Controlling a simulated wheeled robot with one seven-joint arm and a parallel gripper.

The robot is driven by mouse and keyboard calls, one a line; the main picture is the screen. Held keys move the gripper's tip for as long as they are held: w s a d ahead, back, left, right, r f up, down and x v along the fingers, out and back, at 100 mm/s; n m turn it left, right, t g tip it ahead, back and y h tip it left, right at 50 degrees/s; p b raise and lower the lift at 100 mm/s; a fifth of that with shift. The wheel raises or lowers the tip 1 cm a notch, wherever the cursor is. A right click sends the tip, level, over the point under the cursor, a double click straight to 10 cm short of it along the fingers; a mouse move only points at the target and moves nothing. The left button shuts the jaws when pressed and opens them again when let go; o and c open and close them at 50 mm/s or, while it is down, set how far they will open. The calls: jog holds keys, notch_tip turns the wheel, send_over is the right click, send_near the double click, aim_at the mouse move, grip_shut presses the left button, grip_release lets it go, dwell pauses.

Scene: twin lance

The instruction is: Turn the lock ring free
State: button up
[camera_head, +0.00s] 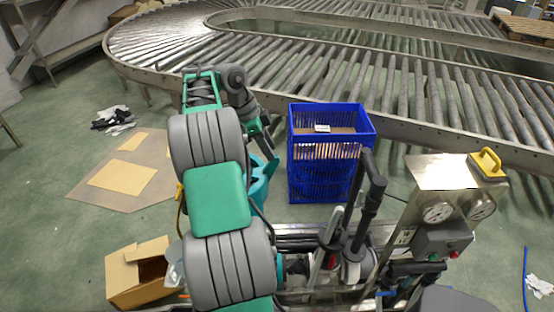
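My arm, green and grey, rises from the bottom of the head view and bends over near the conveyor. My gripper (268,143) seems to be at its far end, pointing down left of the blue crate; it is small and dark, and I cannot tell whether it is open or shut. Two dark lance-like handles (371,190) stand at the lower middle, right of my arm, with grey and red fittings at their feet (330,260). I cannot make out which part is the lock ring. My gripper is apart from these handles.
A blue slatted crate (307,172) stands at the centre, with a teal container (258,187) partly behind my arm. A metal gauge panel (437,174) with a yellow handle (488,162) is at right. A roller conveyor (400,95) spans the back. An open cardboard box (122,277) lies lower left.

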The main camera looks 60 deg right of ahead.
aim_at(277, 164)
jog(key=b+x, duration=0.2)
jog(key=x, duration=0.5)
jog(key=shift+w+f, duration=0.1)
jog(key=shift+f, duration=0.1)
jog(key=shift+c, duration=0.5)
grip_shut()
dwell(0.5)
